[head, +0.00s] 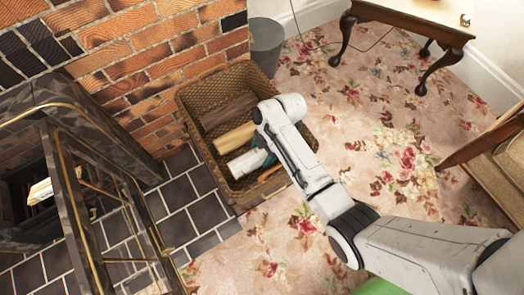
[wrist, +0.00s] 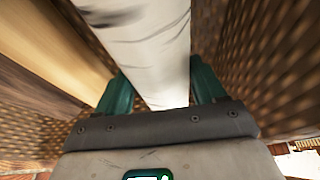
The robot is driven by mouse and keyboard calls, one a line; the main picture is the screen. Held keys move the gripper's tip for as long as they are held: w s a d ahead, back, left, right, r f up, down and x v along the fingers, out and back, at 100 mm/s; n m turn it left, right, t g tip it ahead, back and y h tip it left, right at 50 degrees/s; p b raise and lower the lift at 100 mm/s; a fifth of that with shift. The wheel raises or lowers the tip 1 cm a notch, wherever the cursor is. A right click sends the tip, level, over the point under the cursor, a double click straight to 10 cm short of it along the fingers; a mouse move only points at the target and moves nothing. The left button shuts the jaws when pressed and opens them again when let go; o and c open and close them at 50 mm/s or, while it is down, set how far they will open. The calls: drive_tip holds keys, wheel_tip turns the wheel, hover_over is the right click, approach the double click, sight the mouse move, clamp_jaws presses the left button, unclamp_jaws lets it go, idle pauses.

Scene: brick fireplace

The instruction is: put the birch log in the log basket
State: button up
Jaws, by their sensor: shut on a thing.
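The birch log (head: 240,165) is white and lies within the walls of the wicker log basket (head: 196,128) in the head view, near its lower end. My gripper (head: 264,157) reaches down into the basket, mostly hidden by my arm. In the wrist view, my gripper's teal fingers (wrist: 160,88) are shut on the birch log (wrist: 145,40), one on each side. Woven basket walls (wrist: 260,80) show beside it. I cannot tell whether the log touches the basket's bottom.
A pale split log (head: 234,138) and a darker log (head: 228,110) lie in the basket beside the birch log. A grey bucket (head: 266,42) stands behind. The fireplace with its open glass door (head: 125,235) is at left. Floral carpet (head: 370,110) is clear to the right.

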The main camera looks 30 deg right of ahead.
drive_tip(key=shift+f, duration=0.3)
drive_tip(key=shift+s+f, duration=0.15)
drive_tip(key=o, duration=1.3)
drive_tip(key=shift+s+a+f+b, duration=0.1)
drive_tip(key=shift+f+b, duration=0.1)
drive_tip(key=shift+b, duration=0.1)
drive_tip(key=shift+o, duration=0.2)
drive_tip(key=shift+r, duration=0.1)
drive_tip(key=shift+r+p, duration=0.4)
drive_tip(key=p+v, duration=0.2)
drive_tip(key=v, duration=0.4)
drive_tip(key=p+v, duration=0.2)
drive_tip(key=v, duration=0.4)
drive_tip(key=shift+w+r, duration=0.2)
drive_tip(key=shift+r, duration=0.15)
